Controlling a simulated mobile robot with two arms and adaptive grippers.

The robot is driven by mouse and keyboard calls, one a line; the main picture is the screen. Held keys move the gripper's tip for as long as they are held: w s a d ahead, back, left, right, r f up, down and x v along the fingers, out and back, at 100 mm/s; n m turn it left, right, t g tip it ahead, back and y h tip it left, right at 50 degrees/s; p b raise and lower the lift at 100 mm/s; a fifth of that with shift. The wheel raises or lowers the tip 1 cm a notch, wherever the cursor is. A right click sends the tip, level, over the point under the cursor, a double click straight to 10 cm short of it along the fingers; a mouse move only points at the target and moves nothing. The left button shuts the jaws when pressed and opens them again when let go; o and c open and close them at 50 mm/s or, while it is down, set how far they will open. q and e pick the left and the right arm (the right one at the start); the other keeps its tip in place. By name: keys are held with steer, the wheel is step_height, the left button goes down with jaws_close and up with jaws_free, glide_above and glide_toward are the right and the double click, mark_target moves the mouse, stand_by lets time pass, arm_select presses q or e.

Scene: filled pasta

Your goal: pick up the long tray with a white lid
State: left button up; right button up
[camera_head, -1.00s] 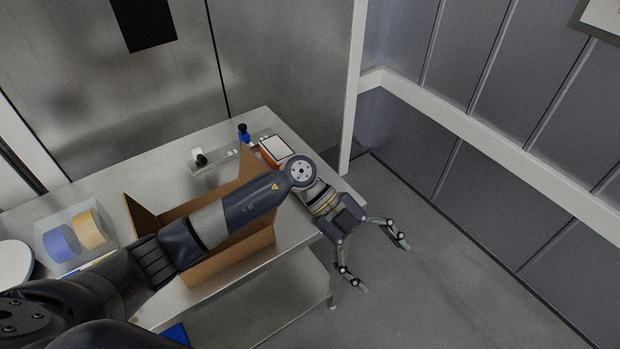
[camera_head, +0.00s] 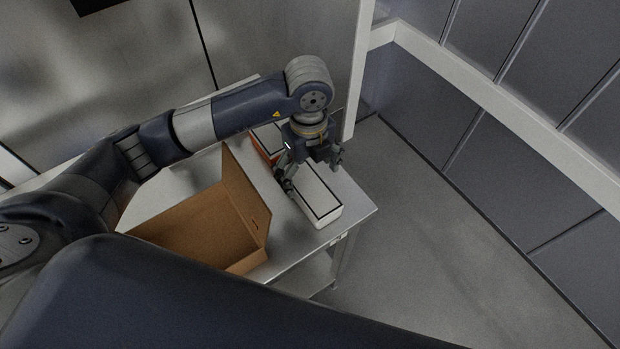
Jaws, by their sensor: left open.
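A long tray with a white lid edged in dark (camera_head: 320,205) lies near the right end of the metal table. My left gripper (camera_head: 311,174) is open above the tray's far part, pointing down, with one finger to each side of it. Whether the fingers touch the tray cannot be told. The gripper and wrist hide the tray's far end. My right gripper is not in view.
An orange-sided box with a pale top (camera_head: 266,142) sits just behind the tray, partly covered by my left arm. An open cardboard box (camera_head: 205,232) stands to the left, its raised flap close to the tray. The table (camera_head: 285,248) has a narrow bare strip between them.

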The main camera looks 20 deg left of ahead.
mark_target(311, 187)
arm_select(q)
step_height(311, 187, down, 3)
steer(key=shift+s+d+f+p, duration=0.1)
steer(key=shift+s+p, duration=0.05)
steer(key=shift+p, duration=0.3)
steer(key=f, duration=0.1)
steer(key=f+p, duration=0.1)
steer(key=f, duration=0.2)
steer(key=shift+w+d+f+p, duration=0.1)
steer(key=shift+w+p, duration=0.15)
steer(key=shift+p, duration=0.15)
steer(key=shift+f, duration=0.2)
steer(key=shift+w+f, duration=0.1)
steer(key=c, duration=1.2)
steer(key=shift+c, duration=0.5)
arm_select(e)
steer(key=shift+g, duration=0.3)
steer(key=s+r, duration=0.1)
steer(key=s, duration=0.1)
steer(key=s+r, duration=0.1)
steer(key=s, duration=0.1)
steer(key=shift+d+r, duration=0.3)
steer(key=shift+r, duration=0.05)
